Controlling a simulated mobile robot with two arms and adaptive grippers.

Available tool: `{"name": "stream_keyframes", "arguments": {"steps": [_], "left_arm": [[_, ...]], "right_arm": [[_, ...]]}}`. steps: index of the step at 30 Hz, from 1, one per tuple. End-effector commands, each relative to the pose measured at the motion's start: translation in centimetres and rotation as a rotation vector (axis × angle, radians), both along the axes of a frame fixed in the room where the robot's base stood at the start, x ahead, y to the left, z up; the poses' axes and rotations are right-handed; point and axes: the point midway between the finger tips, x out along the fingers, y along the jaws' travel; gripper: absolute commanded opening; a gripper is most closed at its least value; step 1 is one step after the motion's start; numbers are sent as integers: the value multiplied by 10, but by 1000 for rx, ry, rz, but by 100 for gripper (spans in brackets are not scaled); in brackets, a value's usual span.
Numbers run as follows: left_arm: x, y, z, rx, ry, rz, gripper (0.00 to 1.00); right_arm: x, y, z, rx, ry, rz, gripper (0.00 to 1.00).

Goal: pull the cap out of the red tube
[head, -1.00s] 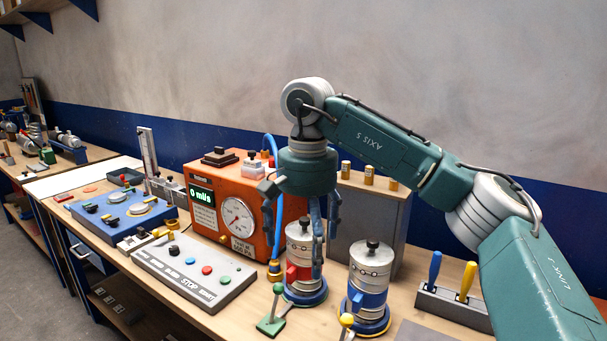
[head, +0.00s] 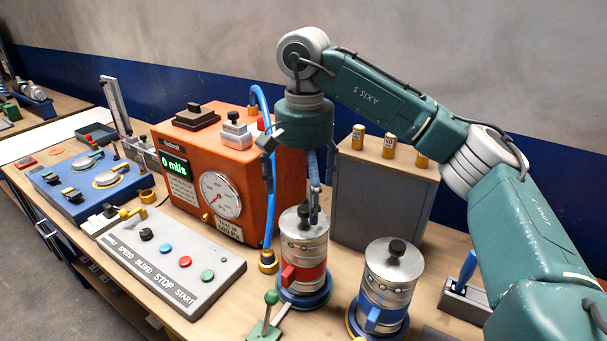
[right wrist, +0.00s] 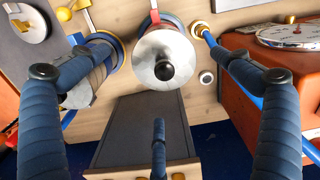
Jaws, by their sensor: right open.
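The red tube (head: 314,274) is a silver cylinder with a red band and red side handle, standing upright on a round blue base. Its cap is a silver disc with a black knob (head: 303,210) on top, seated in the tube. My right gripper (head: 294,195) is open and empty above the cap, one finger overlapping the cap's edge in the head view. In the right wrist view, the cap (right wrist: 150,50) with its knob (right wrist: 165,71) lies between the spread fingers, apart from them. My left gripper is not in view.
A similar blue-banded tube (head: 373,292) stands to the right. Behind are an orange gauge box (head: 176,158) with a blue hose and a grey cabinet (head: 378,205). A button panel (head: 172,255) lies left; a green lever (head: 265,325) stands in front.

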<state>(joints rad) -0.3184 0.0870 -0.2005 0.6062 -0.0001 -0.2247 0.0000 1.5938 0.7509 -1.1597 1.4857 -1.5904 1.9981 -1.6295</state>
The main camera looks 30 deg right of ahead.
Motion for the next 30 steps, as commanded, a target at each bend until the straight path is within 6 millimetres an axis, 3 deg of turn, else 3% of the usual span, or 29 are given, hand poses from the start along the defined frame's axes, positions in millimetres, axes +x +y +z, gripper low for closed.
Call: {"name": "stream_keyframes", "arguments": {"steps": [5,13,22,23,27,30], "left_arm": [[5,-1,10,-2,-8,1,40],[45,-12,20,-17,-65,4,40],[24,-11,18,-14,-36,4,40],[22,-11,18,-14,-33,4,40],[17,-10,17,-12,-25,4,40],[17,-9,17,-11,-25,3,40]], "right_arm": [[-1,0,-30,-1,2,0,100],[0,0,-57,-1,1,1,100],[0,0,-60,0,-1,1,100],[0,0,-60,0,-1,1,98],[0,0,-60,0,-1,1,70],[0,0,-60,0,0,1,55]]}}
